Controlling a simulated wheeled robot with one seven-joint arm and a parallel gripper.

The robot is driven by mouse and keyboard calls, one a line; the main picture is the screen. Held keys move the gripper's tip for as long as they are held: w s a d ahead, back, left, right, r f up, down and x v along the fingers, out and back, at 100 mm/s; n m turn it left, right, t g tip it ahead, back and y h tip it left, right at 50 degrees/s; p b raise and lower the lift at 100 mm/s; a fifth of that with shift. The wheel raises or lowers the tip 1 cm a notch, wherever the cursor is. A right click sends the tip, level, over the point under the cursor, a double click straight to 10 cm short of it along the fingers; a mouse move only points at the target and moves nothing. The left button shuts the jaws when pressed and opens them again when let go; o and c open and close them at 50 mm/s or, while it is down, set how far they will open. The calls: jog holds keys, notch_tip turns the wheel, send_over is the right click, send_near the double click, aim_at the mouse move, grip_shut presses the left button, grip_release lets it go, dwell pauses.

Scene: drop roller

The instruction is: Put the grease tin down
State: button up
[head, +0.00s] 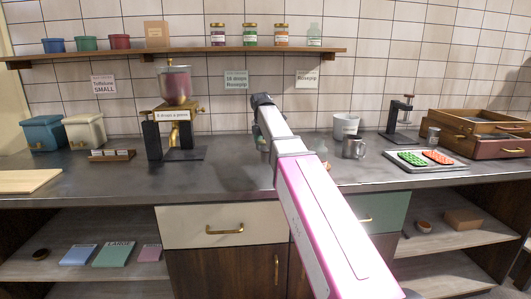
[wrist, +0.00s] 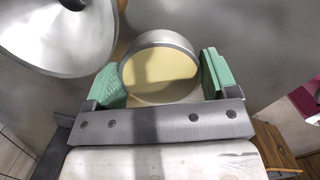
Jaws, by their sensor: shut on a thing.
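The grease tin (wrist: 160,68) is a round, shallow metal tin with pale yellow grease, seen in the wrist view. My gripper (wrist: 163,80) is shut on it, with a green pad on each side of its rim. In the head view my gripper (head: 263,143) is over the middle of the grey counter (head: 235,172), mostly hidden behind my own arm. The tin cannot be made out there. The frames do not clearly show whether the tin touches the counter.
A drop dispenser (head: 174,88) stands left, with a card holder (head: 112,155) beside it. A metal mug (head: 354,148), a white bucket (head: 346,126) and a tray (head: 428,166) with green and orange moulds are right. A large metal cone-shaped thing (wrist: 60,30) is close by the gripper.

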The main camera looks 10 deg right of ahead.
aim_at(265, 158)
jog(key=shift+d+f, duration=0.1)
jog(key=shift+f, duration=2)
jog(key=o, duration=0.9)
jog(key=shift+f, duration=0.1)
